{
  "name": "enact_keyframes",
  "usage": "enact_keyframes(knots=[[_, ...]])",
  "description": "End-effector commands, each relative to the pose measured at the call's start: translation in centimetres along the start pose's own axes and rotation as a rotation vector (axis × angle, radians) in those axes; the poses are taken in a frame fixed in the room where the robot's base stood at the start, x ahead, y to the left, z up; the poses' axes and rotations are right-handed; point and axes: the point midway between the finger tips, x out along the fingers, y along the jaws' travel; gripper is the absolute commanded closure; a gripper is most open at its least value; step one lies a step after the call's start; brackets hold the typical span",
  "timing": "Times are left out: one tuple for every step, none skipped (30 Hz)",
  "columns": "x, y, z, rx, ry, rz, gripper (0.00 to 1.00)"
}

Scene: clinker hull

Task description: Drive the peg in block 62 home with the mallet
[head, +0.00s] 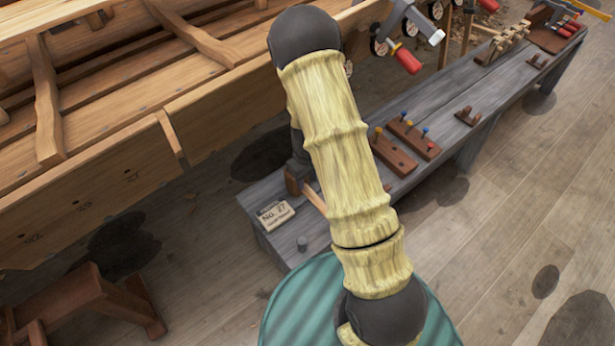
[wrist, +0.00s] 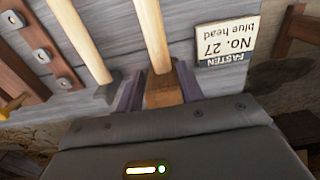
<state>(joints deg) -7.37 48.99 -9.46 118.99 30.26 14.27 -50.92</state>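A wooden mallet shows in the wrist view, with its brown head (wrist: 164,92) between the two fingers of my gripper (wrist: 160,88) and its pale handle (wrist: 152,35) running up the picture. I cannot tell whether the fingers press on the head. In the head view, the mallet head (head: 293,180) is at the near end of the bench, and my arm hides most of my gripper. Dark wooden blocks (head: 392,155) with several coloured pegs (head: 425,131) lie further along the bench. No block number is legible.
A card (wrist: 226,42) reads "No. 27, blue head"; it lies on the grey bench (head: 330,235). A second pale handle (wrist: 80,42) with a grey head lies beside the mallet. The planked hull (head: 110,190) runs along the left. Floor is clear right of the bench.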

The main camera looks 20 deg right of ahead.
Motion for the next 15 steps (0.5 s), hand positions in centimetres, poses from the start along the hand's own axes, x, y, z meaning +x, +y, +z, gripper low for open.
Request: enact_keyframes(knots=[[1.0, 0.0, 0.0, 0.000, 0.000, 0.000, 0.63], [1.3, 0.0, 0.0, 0.000, 0.000, 0.000, 0.63], [1.7, 0.0, 0.0, 0.000, 0.000, 0.000, 0.63], [1.9, 0.0, 0.0, 0.001, 0.000, 0.000, 0.63], [2.2, 0.0, 0.0, 0.001, 0.000, 0.000, 0.63], [2.6, 0.0, 0.0, 0.001, 0.000, 0.000, 0.63], [2.9, 0.0, 0.0, 0.001, 0.000, 0.000, 0.63], [3.2, 0.0, 0.0, 0.001, 0.000, 0.000, 0.63], [3.5, 0.0, 0.0, 0.000, 0.000, 0.000, 0.63], [3.8, 0.0, 0.0, 0.001, -0.001, 0.000, 0.63], [4.1, 0.0, 0.0, 0.002, -0.001, -0.001, 0.63], [4.4, 0.0, 0.1, 0.001, -0.001, -0.001, 0.63], [4.7, 0.0, 0.1, 0.000, -0.002, -0.001, 0.63], [4.9, 0.0, 0.1, 0.000, -0.002, -0.001, 0.63], [5.2, 0.0, 0.1, 0.000, -0.002, -0.001, 0.63]])
